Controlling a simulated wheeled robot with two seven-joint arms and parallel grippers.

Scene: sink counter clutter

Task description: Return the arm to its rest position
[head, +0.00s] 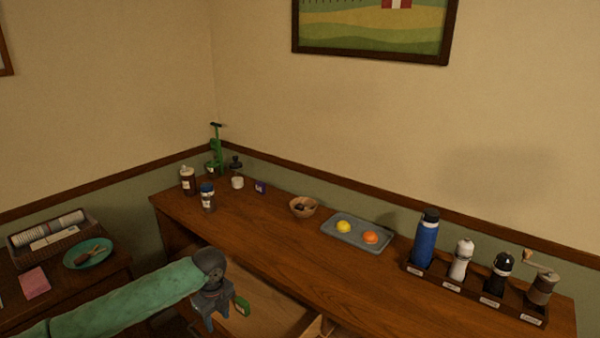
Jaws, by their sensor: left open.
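My left arm (130,298), in a green sleeve, reaches in from the lower left. Its grey gripper (222,312) points downward with its jaws open, in front of the counter and over an open wooden drawer (275,308). A small green piece with a pale mark (242,305) shows right beside the gripper's right side; I cannot tell whether it touches the gripper. My right arm and gripper are not in view.
The wooden counter (270,235) holds bottles (188,181), a bowl (303,207), a tray (340,238) with yellow and orange fruits, and a rack (470,290) with a blue bottle and grinders. A side table at left bears a basket (75,240) and a green plate (75,262).

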